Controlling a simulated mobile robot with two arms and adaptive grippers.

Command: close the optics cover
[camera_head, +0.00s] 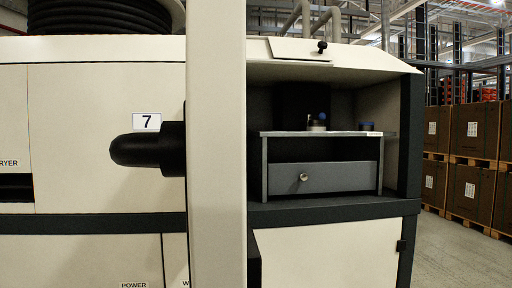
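The optics cover (350,53) appears to be the pale lid with a black knob (322,46), raised above the open bay at right of centre. The bay's front is uncovered. Inside is a grey shelf (280,134) with small parts on it, including a blue ball-like knob (322,117). Below the shelf is a grey drawer front (340,177) with a round metal knob (304,177). Neither of my grippers shows in the head view.
A pale upright with a black rounded part stands close in front and hides the bay's left side; I cannot tell whether it is mine. Pale machine panels (90,100) fill the left. Stacked brown boxes (470,130) on pallets stand at right, with open floor (455,255) before them.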

